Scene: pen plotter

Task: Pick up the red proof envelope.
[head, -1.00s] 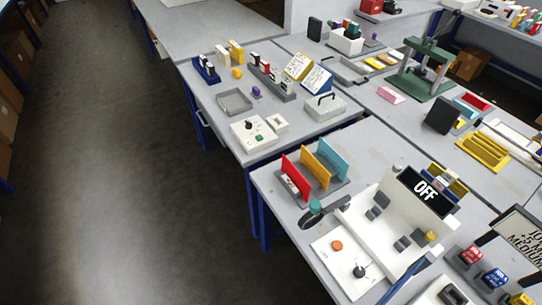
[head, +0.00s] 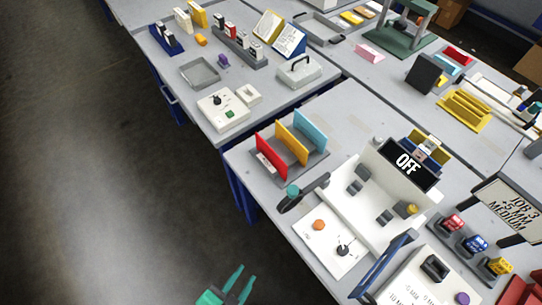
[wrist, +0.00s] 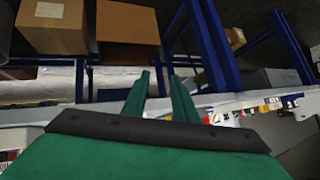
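The red envelope (head: 269,158) stands upright in a grey rack on the near table, at the left end of a row. A yellow envelope (head: 292,144) and a light-blue envelope (head: 310,130) stand beside it to the right. A small white label or block sits at the red one's lower front. My green gripper (head: 238,280) is at the bottom of the head view, over the floor, well apart from the rack. Its two fingers are apart with nothing between them. The fingers (wrist: 160,95) also show apart and empty in the wrist view, where no envelope can be made out.
A white plotter with an OFF display (head: 408,165) stands right of the rack. A grey and teal lever-like part (head: 293,192) sits near the table edge in front of the rack. Floor (head: 110,200) to the left is clear. Cardboard boxes (wrist: 127,25) show in the wrist view.

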